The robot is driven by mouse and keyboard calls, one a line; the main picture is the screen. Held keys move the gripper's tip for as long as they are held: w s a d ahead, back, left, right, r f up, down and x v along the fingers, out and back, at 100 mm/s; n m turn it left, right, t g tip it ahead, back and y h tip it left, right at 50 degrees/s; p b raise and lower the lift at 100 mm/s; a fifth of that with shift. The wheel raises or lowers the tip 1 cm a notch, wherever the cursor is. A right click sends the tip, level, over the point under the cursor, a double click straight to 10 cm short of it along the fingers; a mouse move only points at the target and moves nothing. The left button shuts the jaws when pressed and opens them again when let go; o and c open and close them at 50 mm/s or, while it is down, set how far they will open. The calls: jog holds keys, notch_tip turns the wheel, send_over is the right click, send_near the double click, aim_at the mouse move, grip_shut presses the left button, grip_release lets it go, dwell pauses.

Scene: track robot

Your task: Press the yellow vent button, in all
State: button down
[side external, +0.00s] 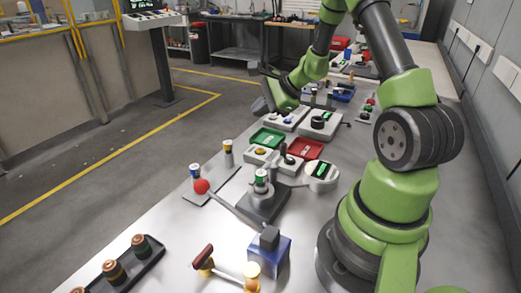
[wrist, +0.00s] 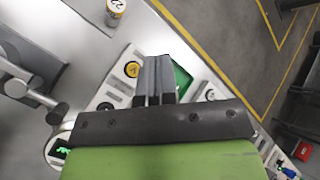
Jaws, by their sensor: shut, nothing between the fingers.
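The yellow vent button (wrist: 132,69) is a round yellow disc with a dark mark, set on a pale box. In the wrist view it lies just left of my gripper (wrist: 153,66), whose two dark fingers are together and empty. In the side view the button (side external: 261,152) is small, on a pale box in front of the green tray. My gripper (side external: 262,104) hangs above and beyond it there, clear of the button. Its fingertips are hard to make out in that view.
A green tray (side external: 267,136) and a red tray (side external: 306,148) flank the pale boxes. A white round device with a green display (side external: 322,174) and a red-knobbed lever (side external: 202,186) stand nearer. Small labelled cylinders (side external: 228,146) stand at the left table edge.

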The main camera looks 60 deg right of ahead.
aim_at(261, 151)
jog(key=shift+f, duration=4.35)
jog(key=shift+f, duration=0.1)
jog(key=shift+f, duration=0.3)
jog(key=shift+f, duration=0.35)
jog(key=shift+r, duration=0.8)
jog(key=shift+r, duration=2.5)
